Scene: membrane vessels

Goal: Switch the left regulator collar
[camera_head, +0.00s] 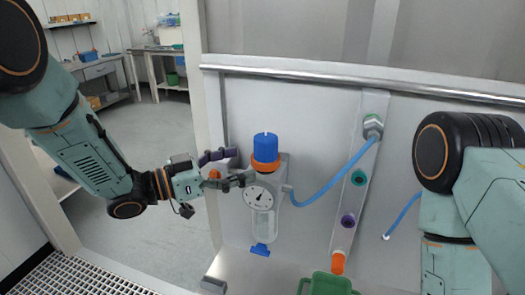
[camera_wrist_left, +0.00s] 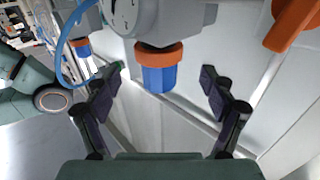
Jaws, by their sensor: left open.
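The left regulator (camera_head: 262,207) is a pale wall unit with a round dial gauge (camera_head: 258,197). A blue knob (camera_head: 265,141) tops it, with an orange collar (camera_head: 265,162) beneath the knob. In the left wrist view the collar (camera_wrist_left: 158,54) and knob (camera_wrist_left: 157,79) appear upside down. My left gripper (camera_head: 236,167) is open beside the regulator, to its left in the head view. In the left wrist view its dark fingers (camera_wrist_left: 160,78) stand apart on either side of the knob, with visible gaps and no contact. My right gripper is out of view.
A blue hose (camera_head: 335,183) runs from the regulator to a manifold strip (camera_head: 343,235) with green and purple ports. An orange part (camera_wrist_left: 293,24) lies near the left gripper in the wrist view. A green container (camera_head: 330,284) stands below. A metal rail (camera_head: 300,70) crosses above.

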